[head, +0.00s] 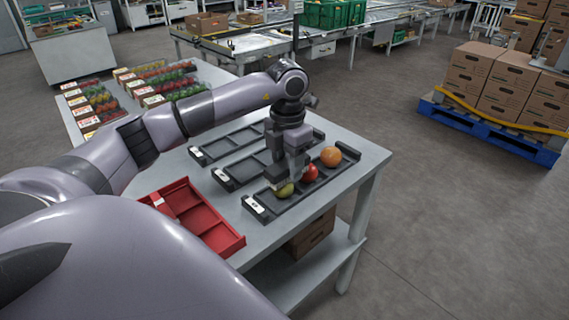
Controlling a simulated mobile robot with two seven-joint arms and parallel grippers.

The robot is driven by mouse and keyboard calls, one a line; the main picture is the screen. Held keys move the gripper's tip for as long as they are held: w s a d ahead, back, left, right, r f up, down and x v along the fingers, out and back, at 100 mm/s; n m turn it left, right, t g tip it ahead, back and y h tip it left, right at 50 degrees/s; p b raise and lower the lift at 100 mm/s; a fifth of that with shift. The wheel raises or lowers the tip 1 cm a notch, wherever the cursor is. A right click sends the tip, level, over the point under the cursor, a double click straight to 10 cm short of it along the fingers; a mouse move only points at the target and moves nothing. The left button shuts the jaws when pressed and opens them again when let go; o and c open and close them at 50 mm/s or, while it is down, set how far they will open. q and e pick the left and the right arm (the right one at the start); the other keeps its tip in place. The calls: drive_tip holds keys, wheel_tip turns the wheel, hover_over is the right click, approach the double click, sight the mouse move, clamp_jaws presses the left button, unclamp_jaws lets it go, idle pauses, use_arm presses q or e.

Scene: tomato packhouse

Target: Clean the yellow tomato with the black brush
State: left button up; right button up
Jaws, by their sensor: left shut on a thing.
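My right gripper is out of view.
Two more black trays (208,152) lie behind, empty where visible. A red divided tray (236,246) sits at the table's near edge. Packed produce (90,101) fills the far left of the table (352,181). A cardboard box (310,236) stands below. Boxes on a blue pallet (478,126) stand right.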

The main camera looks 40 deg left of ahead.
sight(272, 171)
use_arm(q)
drive_tip(key=shift+s+f, duration=0.2)
drive_tip(key=shift+f, duration=0.05)
drive_tip(key=shift+s+a, duration=0.15)
drive_tip(key=shift+s, duration=2)
drive_tip(key=shift+w, duration=0.1)
drive_tip(key=shift+w, duration=2.2)
drive_tip(key=shift+r+p, duration=0.1)
drive_tip(key=shift+p, duration=0.2)
wheel_tip(272, 171, up, 6)
drive_tip(key=p, duration=0.5)
drive_tip(key=shift+r, duration=0.1)
